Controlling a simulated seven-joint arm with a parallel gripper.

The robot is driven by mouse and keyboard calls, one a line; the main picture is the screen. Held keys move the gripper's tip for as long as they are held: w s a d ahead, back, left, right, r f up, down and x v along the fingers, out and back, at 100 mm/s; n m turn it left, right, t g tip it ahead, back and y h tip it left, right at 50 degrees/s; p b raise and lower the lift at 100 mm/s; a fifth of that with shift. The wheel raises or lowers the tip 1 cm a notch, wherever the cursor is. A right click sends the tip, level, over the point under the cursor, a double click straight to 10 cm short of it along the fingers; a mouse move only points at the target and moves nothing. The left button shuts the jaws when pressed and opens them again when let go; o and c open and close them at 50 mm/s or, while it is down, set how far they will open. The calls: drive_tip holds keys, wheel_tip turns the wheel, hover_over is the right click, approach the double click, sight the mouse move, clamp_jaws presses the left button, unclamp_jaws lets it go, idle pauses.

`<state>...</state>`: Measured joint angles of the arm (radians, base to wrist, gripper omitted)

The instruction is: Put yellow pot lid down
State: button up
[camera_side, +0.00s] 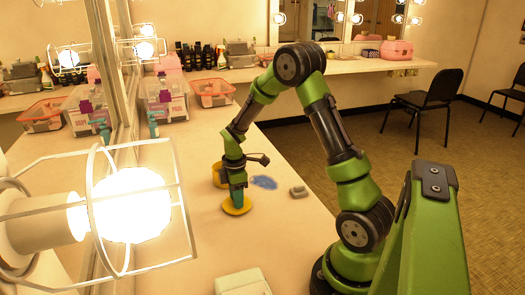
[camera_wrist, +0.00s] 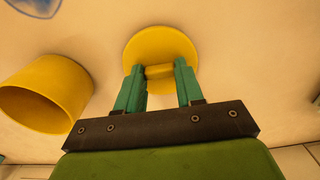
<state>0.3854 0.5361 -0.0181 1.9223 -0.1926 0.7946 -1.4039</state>
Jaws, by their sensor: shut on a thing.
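The yellow pot lid (camera_side: 236,207) is a round disc with a raised grip, low at the counter surface. In the wrist view the lid (camera_wrist: 160,45) sits between my fingertips. My gripper (camera_side: 238,196) points down and is shut on the lid's grip; its teal fingers (camera_wrist: 159,78) stand on both sides of it. I cannot tell whether the lid touches the counter. The yellow pot (camera_side: 218,175) stands open just behind the gripper, partly hidden by it; it also shows in the wrist view (camera_wrist: 48,93), apart from the lid.
A blue flat patch (camera_side: 263,182) and a small grey object (camera_side: 299,191) lie right of the pot. A caged lamp (camera_side: 130,205) and the mirror stand left. A white box (camera_side: 243,282) is at the front. Clear counter (camera_side: 275,225) lies right of the lid.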

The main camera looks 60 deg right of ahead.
drive_tip(key=shift+f, duration=0.1)
drive_tip(key=o, duration=1)
wheel_tip(320, 180, up, 12)
drive_tip(key=s+a+r+m+t+y, duration=0.1)
drive_tip(key=s+a+r+m+t, duration=0.2)
drive_tip(key=a, duration=0.6)
drive_tip(key=s+a+r+m+t+y, duration=0.1)
drive_tip(key=s+a+r+m+t, duration=0.3)
drive_tip(key=s+a+r+m, duration=0.4)
drive_tip(key=shift+s+a+m, duration=0.95)
drive_tip(key=shift+s+m, duration=0.05)
drive_tip(key=shift+s, duration=0.15)
drive_tip(key=shift+r, duration=0.1)
